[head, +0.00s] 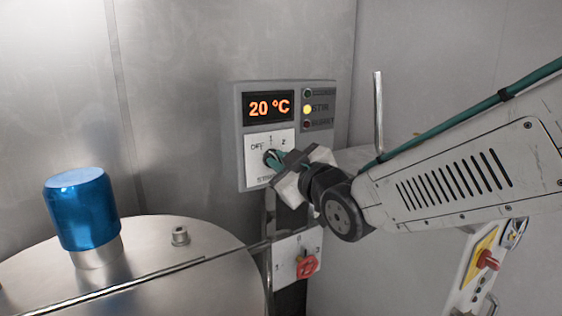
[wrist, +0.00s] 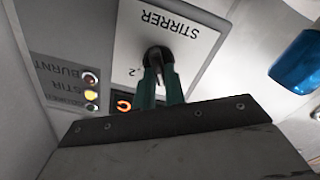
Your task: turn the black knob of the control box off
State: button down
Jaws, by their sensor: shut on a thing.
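The grey control box (head: 240,150) hangs on the metal wall in the head view. Its display reads 20 °C and the yellow STIR lamp (head: 307,109) is lit. A white plate (head: 256,173) below the display carries the marks OFF, 1 and 2. The black knob (head: 268,157) is on this plate, partly hidden by my gripper (head: 274,159). In the wrist view the knob (wrist: 157,54) sits between the green fingers of my gripper (wrist: 160,72), which is shut on it. I cannot tell exactly where the knob points.
A second white switch box with a red knob (head: 307,266) is below the control box. A metal drum lid (head: 150,262) with a blue cylinder (head: 82,209) is at left. A yellow panel with a red button (head: 487,259) is at lower right.

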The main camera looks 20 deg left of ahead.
jog(key=shift+n, duration=1.5)
jog(key=c, duration=1.5)
grip_release()
jog(key=shift+s, duration=0.1)
jog(key=shift+o, duration=0.2)
jog(key=v, duration=0.7)
jog(key=shift+s+d, duration=0.2)
jog(key=shift+d, duration=0.05)
jog(key=shift+f, duration=0.1)
